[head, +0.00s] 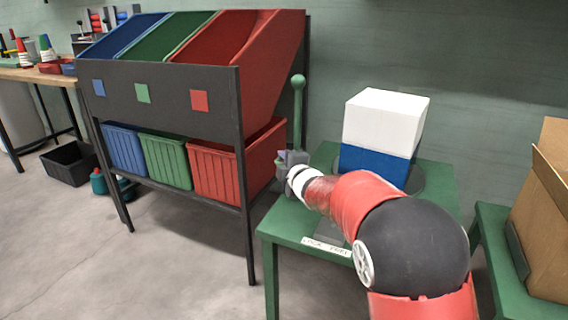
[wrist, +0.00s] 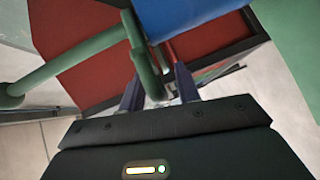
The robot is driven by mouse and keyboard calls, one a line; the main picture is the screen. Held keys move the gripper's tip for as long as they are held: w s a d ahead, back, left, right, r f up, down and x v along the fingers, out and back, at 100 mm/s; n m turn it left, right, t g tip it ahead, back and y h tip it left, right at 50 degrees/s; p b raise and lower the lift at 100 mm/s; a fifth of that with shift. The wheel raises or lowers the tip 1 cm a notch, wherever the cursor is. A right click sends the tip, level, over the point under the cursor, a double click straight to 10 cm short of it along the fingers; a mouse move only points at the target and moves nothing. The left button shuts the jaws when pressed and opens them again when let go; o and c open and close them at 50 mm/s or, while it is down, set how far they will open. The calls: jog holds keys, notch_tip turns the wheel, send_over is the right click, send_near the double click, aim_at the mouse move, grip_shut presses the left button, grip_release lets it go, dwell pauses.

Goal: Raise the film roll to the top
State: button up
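A green post (head: 298,105) with a rounded top stands at the back left of the green table (head: 440,185). My gripper (head: 283,160) is at the lower part of this post and hides what is there. In the wrist view, a green bar (wrist: 145,58) reaches down between the two fingers of my gripper (wrist: 158,85). A gap shows beside the bar, so the fingers look open around it. A blue rounded surface (wrist: 180,14) lies just beyond the fingertips; I cannot tell whether it is the film roll. No film roll is clearly seen in the head view.
A white block (head: 385,120) on a blue block (head: 372,165) stands on the table, right of the post. A rack with a red bin (head: 230,172) and other bins stands close on the left.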

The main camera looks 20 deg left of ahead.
jog(key=c, duration=0.7)
jog(key=shift+f, duration=0.15)
grip_shut()
notch_tip(320, 180, up, 14)
jog(key=p, duration=0.6)
jog(key=shift+p, duration=0.3)
jog(key=shift+f, duration=0.1)
jog(key=o, duration=0.7)
grip_release()
